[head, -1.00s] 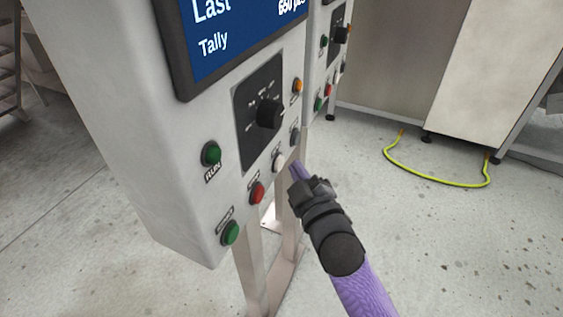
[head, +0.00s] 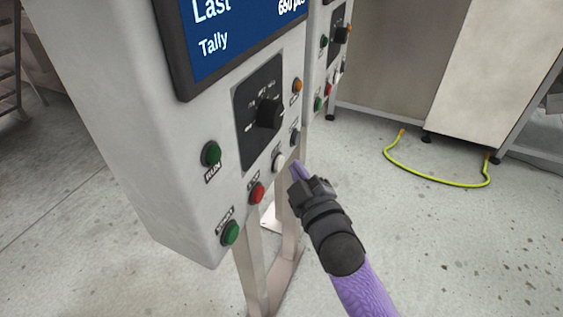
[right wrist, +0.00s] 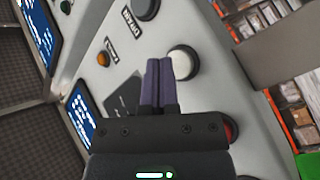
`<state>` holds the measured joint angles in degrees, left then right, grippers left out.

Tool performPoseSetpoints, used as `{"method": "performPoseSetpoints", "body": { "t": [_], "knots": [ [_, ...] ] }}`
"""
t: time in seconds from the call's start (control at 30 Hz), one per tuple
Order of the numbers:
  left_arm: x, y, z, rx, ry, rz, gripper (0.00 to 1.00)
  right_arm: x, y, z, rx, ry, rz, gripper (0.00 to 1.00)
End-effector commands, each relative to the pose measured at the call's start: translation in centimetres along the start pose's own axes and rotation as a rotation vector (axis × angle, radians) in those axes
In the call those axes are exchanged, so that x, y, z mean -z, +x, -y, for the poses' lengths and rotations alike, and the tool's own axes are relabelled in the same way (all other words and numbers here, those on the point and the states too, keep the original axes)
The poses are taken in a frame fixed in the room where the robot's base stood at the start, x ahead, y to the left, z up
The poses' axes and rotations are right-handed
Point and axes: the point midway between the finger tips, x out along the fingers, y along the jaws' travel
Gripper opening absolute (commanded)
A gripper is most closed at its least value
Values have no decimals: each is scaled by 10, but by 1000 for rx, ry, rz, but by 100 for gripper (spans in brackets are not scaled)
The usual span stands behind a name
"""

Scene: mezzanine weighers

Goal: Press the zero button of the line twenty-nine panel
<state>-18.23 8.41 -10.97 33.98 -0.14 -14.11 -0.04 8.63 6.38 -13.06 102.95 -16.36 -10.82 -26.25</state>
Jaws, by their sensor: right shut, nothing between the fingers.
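The near grey panel (head: 185,160) carries a screen, a black rotary knob (head: 268,113) and several buttons. Its line number is not visible. A white button (head: 278,160) sits on its lower right, also visible in the right wrist view (right wrist: 183,62). I cannot read which label marks zero. My right gripper (head: 298,171) is shut and empty. Its purple fingertips (right wrist: 159,62) are close beside the white button; I cannot tell whether they touch it. My left gripper is not in view.
A dark grey button (head: 295,137), orange button (head: 297,85), red button (head: 257,193) and green buttons (head: 231,233) surround the white one. A second panel (head: 318,75) stands behind. A yellow-green cable loop (head: 440,182) lies by a cabinet. The floor at right is open.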

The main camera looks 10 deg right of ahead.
Motion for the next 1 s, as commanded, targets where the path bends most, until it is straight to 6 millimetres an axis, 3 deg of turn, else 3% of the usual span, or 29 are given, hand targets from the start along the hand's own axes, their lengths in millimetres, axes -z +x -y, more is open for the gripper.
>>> {"method": "performPoseSetpoints", "body": {
  "t": [1.0],
  "knots": [
    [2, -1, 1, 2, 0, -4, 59, 5, 7, 5, 0, 0, 0, 0]
  ]
}}
